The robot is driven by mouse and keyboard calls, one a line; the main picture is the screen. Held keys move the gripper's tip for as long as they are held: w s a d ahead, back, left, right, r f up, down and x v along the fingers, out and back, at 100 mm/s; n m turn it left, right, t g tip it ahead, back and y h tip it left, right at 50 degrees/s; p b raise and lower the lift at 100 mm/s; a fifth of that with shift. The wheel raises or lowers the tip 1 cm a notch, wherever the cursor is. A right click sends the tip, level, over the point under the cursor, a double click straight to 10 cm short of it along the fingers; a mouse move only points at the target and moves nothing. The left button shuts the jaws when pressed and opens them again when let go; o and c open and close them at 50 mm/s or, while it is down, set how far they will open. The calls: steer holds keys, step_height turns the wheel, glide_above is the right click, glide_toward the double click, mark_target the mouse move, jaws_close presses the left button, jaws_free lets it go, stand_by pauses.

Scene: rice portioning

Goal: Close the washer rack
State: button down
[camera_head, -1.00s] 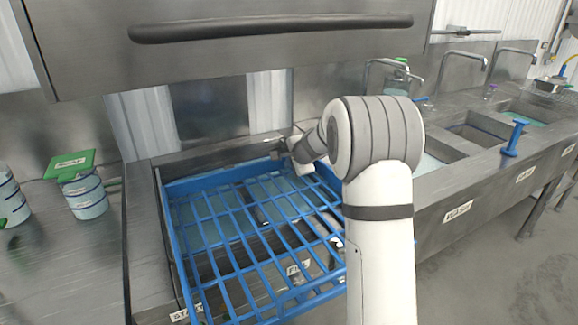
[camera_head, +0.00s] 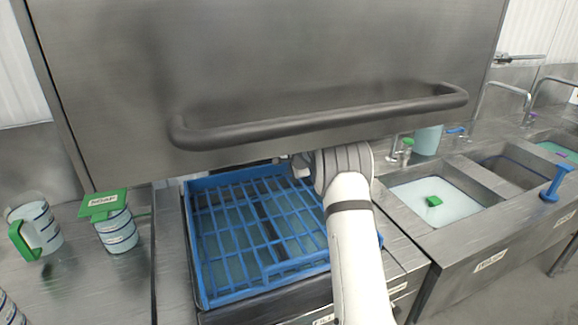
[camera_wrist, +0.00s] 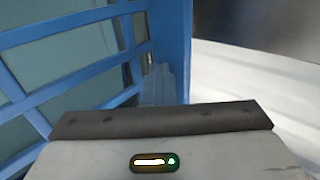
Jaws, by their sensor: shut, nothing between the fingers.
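The blue washer rack (camera_head: 262,284) sits in the washer's bay below the raised steel hood (camera_head: 290,55), its slatted grid lying flat. The hood's dark bar handle (camera_head: 320,122) runs above it. My gripper (camera_head: 302,165) is at the rack's far right corner, partly hidden behind my own arm. In the wrist view my gripper (camera_wrist: 160,85) is shut and empty, with its tips close beside the blue rack wall (camera_wrist: 172,40). I cannot tell whether they touch. The rack's right side is partly hidden by my arm.
A soap container (camera_head: 118,232) with a green lid and a green-handled jug (camera_head: 40,235) stand on the left counter. Sink basins (camera_head: 440,200) line the right, with a blue-handled tool (camera_head: 557,183) on the edge. The low hood leaves little height above the rack.

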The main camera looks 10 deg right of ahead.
steer(key=shift+w+r, duration=0.2)
steer(key=shift+r, duration=0.15)
steer(key=shift+s+b, duration=0.1)
steer(key=shift+b, duration=0.25)
